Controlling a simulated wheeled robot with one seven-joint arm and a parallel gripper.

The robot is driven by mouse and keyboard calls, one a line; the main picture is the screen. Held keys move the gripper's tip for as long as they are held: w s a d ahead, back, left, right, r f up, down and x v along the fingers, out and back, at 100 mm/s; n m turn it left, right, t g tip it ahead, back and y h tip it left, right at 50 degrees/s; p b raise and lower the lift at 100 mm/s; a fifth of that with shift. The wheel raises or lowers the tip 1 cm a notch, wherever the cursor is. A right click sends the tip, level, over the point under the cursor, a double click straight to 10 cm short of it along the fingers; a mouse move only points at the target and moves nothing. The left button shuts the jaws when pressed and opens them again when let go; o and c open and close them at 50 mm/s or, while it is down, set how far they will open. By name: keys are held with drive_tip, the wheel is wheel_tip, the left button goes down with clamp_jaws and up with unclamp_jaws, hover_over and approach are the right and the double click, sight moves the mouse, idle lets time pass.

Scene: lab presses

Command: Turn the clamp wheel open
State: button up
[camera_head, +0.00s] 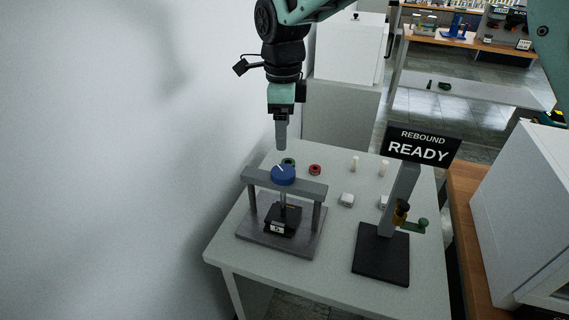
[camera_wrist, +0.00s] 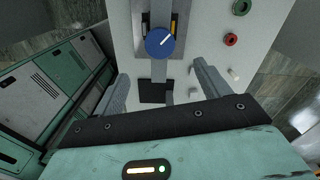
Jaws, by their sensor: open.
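The clamp wheel (camera_head: 283,174) is a blue knob with a white pointer line, on top of a grey press frame (camera_head: 313,188). A screw runs down from it to a black block (camera_head: 284,219) with a white label on the press base. In the wrist view the blue wheel (camera_wrist: 160,42) shows ahead of the fingers, near the top middle. My gripper (camera_head: 281,147) points down above and just behind the wheel, apart from it. In the wrist view its two grey fingers (camera_wrist: 162,88) are spread wide with nothing between them.
A red ring (camera_head: 315,169), a green ring (camera_head: 288,162) and small white pieces lie behind. A wall (camera_head: 130,150) is close on the left.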

sight(283, 171)
wheel_tip(283, 171, down, 12)
drive_tip(key=p, duration=0.3)
drive_tip(key=shift+r, duration=0.15)
drive_tip(key=c, duration=1)
